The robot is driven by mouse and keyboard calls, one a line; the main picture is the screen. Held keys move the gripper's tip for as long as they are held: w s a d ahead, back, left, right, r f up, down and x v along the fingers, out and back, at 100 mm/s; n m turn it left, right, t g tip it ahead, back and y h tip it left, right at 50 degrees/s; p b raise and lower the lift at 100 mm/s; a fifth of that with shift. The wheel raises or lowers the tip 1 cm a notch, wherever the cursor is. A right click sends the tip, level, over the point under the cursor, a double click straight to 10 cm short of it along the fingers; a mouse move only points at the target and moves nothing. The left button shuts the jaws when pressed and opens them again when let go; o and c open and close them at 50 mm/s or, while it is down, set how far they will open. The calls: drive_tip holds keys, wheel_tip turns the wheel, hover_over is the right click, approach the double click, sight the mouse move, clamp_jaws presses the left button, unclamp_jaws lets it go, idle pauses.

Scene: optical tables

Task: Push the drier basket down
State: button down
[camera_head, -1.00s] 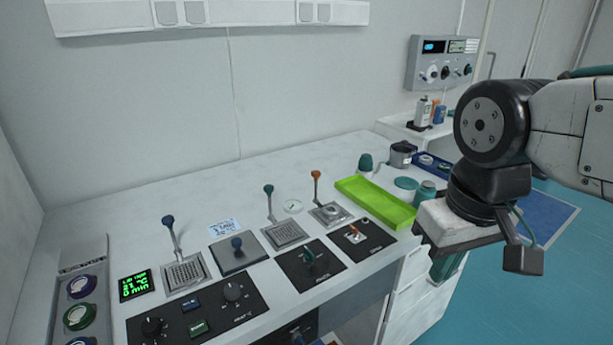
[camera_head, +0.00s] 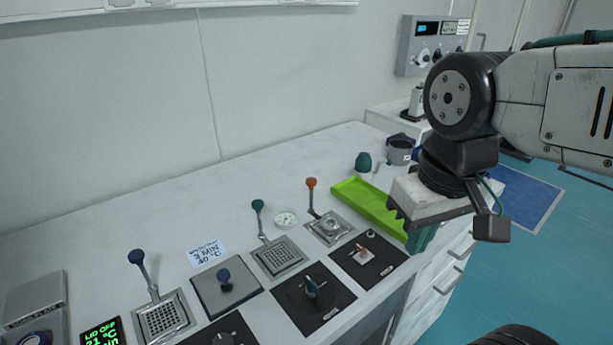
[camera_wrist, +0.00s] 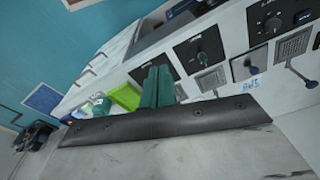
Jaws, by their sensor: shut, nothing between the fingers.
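Three square metal grates with levers are set in the white bench top: one with a blue-knobbed lever (camera_head: 138,258), one with a green-knobbed lever (camera_head: 258,205) and one with an orange-knobbed lever (camera_head: 311,184). All three levers stand raised. I cannot tell from readable labels which is the drier basket. My gripper (camera_head: 421,239) is shut and empty, its teal fingers pointing down by the near end of the green tray, right of the grates. The fingers also show in the wrist view (camera_wrist: 157,86), apart from the levers.
The lime green tray (camera_head: 366,205) lies partly behind my gripper. Black control panels (camera_head: 314,300) with knobs line the bench front. A square plate with a blue knob (camera_head: 224,276) sits between two grates. A grey pot (camera_head: 399,151) stands behind the tray. Blue floor is open at right.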

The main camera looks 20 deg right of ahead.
drive_tip(key=w+r+n+g, duration=0.1)
drive_tip(key=w+r+n, duration=0.1)
drive_tip(key=w, duration=0.7)
drive_tip(key=w+r+n, duration=0.2)
drive_tip(key=w, duration=0.8)
drive_tip(key=w+a+f+n, duration=0.1)
drive_tip(key=w+f, duration=0.1)
drive_tip(key=w, duration=0.4)
drive_tip(key=w+a+f+n+g, duration=0.1)
drive_tip(key=w+f, duration=0.1)
drive_tip(key=w, duration=0.4)
drive_tip(key=w+a+f+n, duration=0.1)
drive_tip(key=w+f, duration=0.2)
drive_tip(key=w, duration=0.4)
drive_tip(key=shift+n+h, duration=0.3)
drive_tip(key=shift+h, duration=0.1)
drive_tip(key=shift+f, duration=0.1)
